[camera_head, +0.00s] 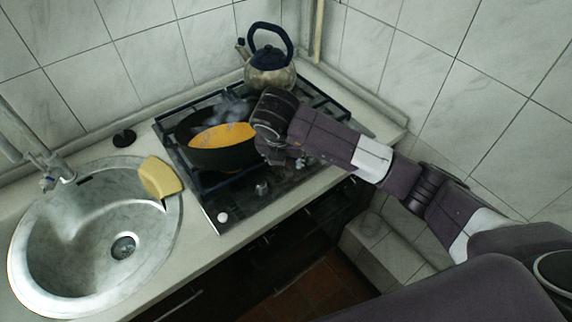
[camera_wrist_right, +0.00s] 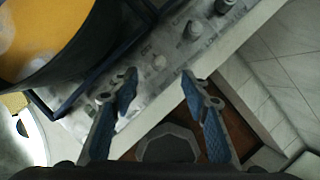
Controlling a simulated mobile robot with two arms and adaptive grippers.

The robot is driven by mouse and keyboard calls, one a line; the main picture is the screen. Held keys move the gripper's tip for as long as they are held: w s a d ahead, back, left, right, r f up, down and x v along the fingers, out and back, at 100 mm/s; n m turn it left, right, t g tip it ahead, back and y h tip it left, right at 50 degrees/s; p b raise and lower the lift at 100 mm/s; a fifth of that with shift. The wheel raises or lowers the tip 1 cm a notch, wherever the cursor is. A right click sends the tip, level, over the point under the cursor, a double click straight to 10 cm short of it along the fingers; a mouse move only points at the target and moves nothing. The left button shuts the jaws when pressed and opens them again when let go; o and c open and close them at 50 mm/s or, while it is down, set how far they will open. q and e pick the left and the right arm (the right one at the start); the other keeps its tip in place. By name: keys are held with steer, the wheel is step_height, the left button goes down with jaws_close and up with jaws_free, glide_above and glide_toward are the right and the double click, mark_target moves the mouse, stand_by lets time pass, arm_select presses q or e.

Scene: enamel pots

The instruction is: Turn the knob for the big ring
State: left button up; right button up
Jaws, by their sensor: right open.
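The stove (camera_head: 209,198) has a row of knobs along its front strip. A pale knob (camera_head: 222,217) and a grey knob (camera_head: 262,188) show in the head view. In the right wrist view, a small light knob (camera_wrist_right: 159,62) appears between and just beyond the fingertips, with a darker knob (camera_wrist_right: 193,30) and another knob (camera_wrist_right: 224,5) farther along. I cannot tell which belongs to the big ring. My right gripper (camera_wrist_right: 160,76) is open with nothing between its fingers, over the stove's front edge. In the head view my right arm partly hides the knobs. My left gripper is out of view.
A dark pan (camera_head: 208,160) with an orange-yellow inside stands on the stove, close beside my right gripper. A kettle (camera_head: 268,76) stands behind. The sink (camera_head: 50,255) with a yellow sponge (camera_head: 160,177) on its rim is at left. A tiled wall is at right.

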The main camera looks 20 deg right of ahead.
steer(key=shift+v, duration=1.65)
